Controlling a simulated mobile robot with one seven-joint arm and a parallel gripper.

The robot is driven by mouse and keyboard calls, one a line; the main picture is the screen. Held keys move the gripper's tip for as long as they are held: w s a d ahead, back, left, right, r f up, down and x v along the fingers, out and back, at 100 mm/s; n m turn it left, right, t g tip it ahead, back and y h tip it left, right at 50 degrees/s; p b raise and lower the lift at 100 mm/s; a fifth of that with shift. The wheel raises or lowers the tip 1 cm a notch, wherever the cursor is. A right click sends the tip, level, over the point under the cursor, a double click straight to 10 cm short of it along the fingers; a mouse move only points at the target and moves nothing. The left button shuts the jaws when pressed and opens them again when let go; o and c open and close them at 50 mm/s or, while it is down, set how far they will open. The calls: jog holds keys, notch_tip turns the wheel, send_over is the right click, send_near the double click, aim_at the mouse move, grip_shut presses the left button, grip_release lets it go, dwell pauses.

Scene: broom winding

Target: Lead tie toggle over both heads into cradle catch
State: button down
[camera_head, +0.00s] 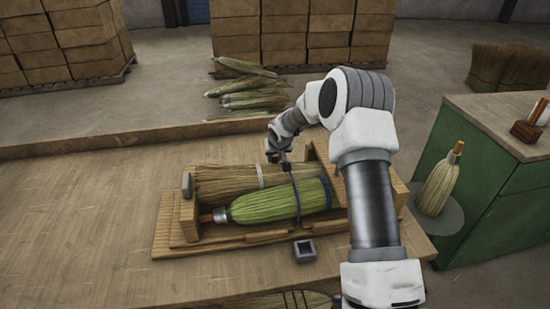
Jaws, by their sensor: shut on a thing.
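Two broom heads lie side by side in a wooden cradle (167,238). The near one is a green broom head (265,206) with a blue band near its right end. The far one is a tan broom head (225,184) with a pale band. A thin dark purple tie (296,197) runs across the green head and up to my gripper (285,165). My gripper is above the far side of the tan head, shut on the tie's upper end. The toggle itself is too small to make out. A grey square socket-like piece (304,251) sits at the cradle's front edge, possibly the catch.
A grey block (187,186) stands at the cradle's left end. A green cabinet (482,190) and a broom head on a round grey stand (440,222) are at right. Loose broom bundles (250,98) lie behind. The bench (90,235) is clear at left.

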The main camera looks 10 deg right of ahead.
jog(key=shift+f, duration=0.1)
dwell(0.3)
jog(key=c, duration=0.6)
grip_release()
jog(key=s+r+h+p, duration=0.1)
jog(key=s+r, duration=0.8)
jog(key=r, duration=0.2)
jog(key=s+r+p, duration=0.1)
jog(key=s+r, duration=0.7)
jog(key=r, duration=0.4)
jog(key=s+r, duration=0.3)
jog(key=s, duration=1.1)
jog(key=s+r+y, duration=0.1)
jog(key=s+r, duration=0.1)
jog(key=s, duration=1.2)
jog(key=shift+s+a+r+g, duration=0.2)
jog(key=shift+s+r+g, duration=0.1)
jog(key=shift+s+r, duration=0.1)
